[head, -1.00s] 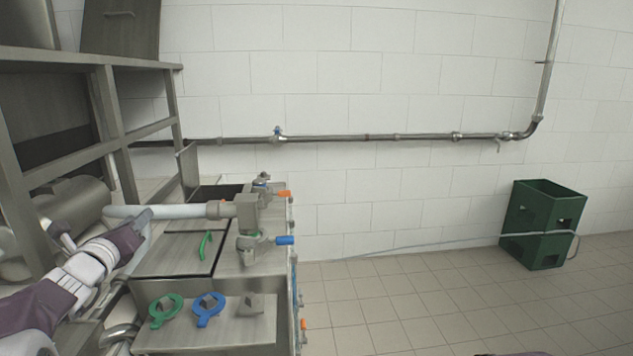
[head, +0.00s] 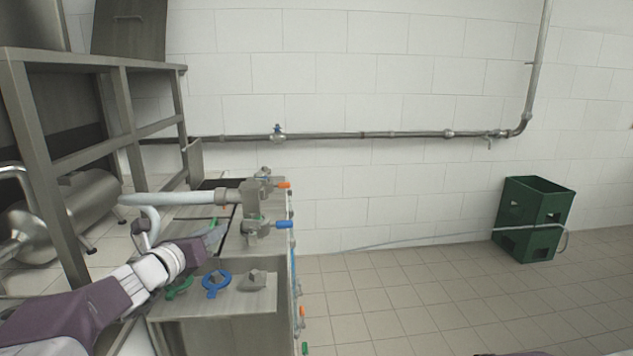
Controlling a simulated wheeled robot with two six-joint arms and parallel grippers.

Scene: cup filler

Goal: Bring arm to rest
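My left arm comes in from the lower left in the head view. Its gripper (head: 215,238) is over the steel cup filler machine (head: 222,303), above the green ring-shaped part and left of the blue-handled valve. The fingers are seen edge-on, so I cannot tell whether they are open or shut. Nothing shows clearly in them. My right gripper does not show.
The machine carries a blue ring part (head: 216,284), a green part (head: 179,288), a blue valve handle (head: 284,224) and a pale hose (head: 170,198). A steel rack (head: 45,150) stands left.

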